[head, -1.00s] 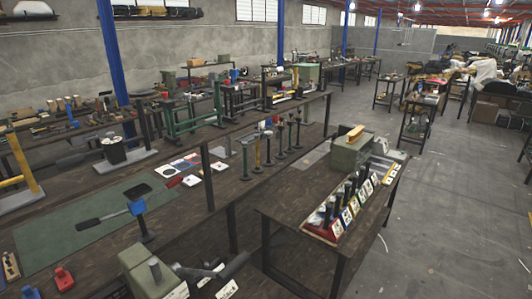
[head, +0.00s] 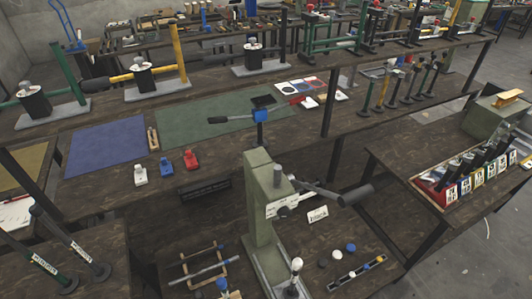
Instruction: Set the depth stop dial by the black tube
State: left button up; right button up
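A green press (head: 260,215) stands on the near bench, with a lever ending in a black handle (head: 355,195) that points right. A small white lettered card (head: 317,214) lies beside it; its words are too small to read surely. I cannot make out a depth stop dial on the press. Several black upright tubes (head: 481,160) stand in a rack with coloured, numbered cards on the right bench. I cannot tell which black tube the task names. Neither of my grippers is in view.
Grey floor is free at right.

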aim_at(284, 213)
jog(key=z, duration=0.15)
jog(key=k+j+z, duration=0.45)
jog(key=k, duration=0.4)
jog(key=j, duration=0.05)
